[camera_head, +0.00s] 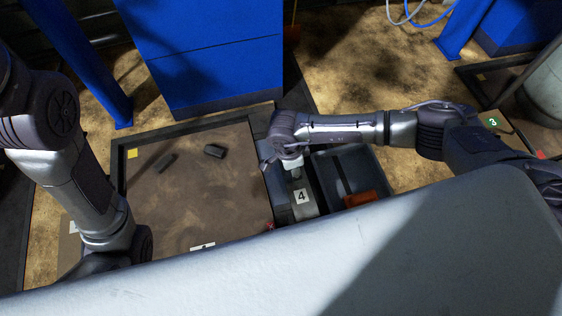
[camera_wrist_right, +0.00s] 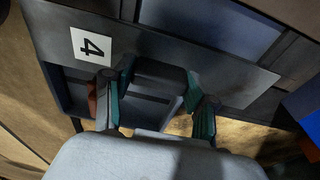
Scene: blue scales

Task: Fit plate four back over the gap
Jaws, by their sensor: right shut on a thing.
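Plate four is a long grey metal strip with a white label marked 4. In the head view the plate (camera_head: 304,209) lies at the centre right, beside the dark blue tray. In the right wrist view the plate (camera_wrist_right: 200,65) runs slantwise across the top, its label at the left end. My right gripper (camera_wrist_right: 160,104) has its teal fingers closed on the plate's dark raised handle (camera_wrist_right: 160,76). I cannot tell whether the plate touches what is beneath it. My left arm comes in at the left of the head view, but its gripper is hidden behind my body.
The dark blue tray (camera_head: 378,166) holds an orange-red piece (camera_head: 361,199). A blue cabinet (camera_head: 215,75) stands behind.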

